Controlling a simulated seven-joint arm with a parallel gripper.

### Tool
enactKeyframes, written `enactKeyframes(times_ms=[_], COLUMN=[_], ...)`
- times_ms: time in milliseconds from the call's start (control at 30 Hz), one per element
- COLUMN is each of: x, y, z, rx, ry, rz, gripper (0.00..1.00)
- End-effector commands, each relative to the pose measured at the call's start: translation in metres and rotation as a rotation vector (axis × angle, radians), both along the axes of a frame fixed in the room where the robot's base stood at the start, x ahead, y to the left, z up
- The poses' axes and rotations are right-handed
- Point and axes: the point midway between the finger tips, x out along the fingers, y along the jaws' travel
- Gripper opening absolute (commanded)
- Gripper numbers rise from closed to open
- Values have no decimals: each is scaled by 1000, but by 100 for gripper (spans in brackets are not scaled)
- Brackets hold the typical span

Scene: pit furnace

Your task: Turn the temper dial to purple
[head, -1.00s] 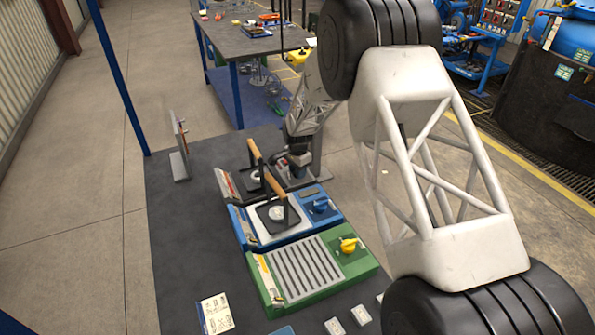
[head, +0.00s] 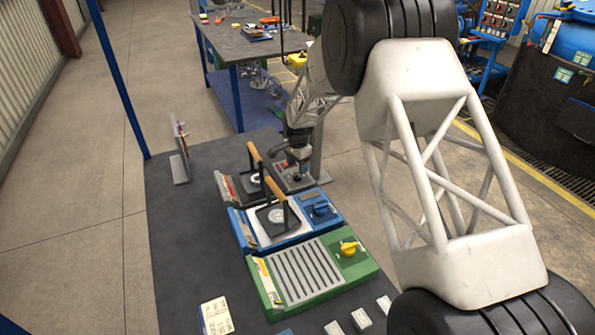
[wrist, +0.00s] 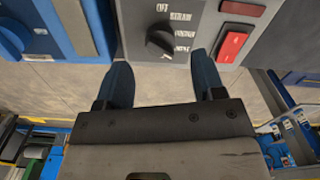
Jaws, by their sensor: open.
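A black dial (wrist: 160,42) sits on a grey panel (wrist: 195,12) in the wrist view. White lettering runs beside it, with "OFF" at the top; the other words are too blurred to read surely. My gripper (wrist: 162,72) is open, its two blue fingertips apart below the dial in the picture, with the dial lined up between them. I cannot tell whether either finger touches it. In the head view my gripper (head: 298,165) is over the grey unit (head: 288,183) at the far end of the row, and mostly hides its dial.
A blue unit with a blue dial (head: 321,209) and a green unit with a yellow dial (head: 348,248) stand nearer in the row. Wooden-handled presses (head: 274,188) rise just left of my gripper. A red switch (wrist: 232,45) is right of the black dial.

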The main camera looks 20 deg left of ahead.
Motion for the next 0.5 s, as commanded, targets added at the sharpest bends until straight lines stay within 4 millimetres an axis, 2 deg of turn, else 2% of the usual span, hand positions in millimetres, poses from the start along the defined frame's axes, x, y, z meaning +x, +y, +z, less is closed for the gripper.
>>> enactKeyframes(times_ms=[200,500], x=[0,0], y=[0,0], z=[25,34], rx=[1,1], ry=[0,0], rz=[0,0], gripper=[63,63])
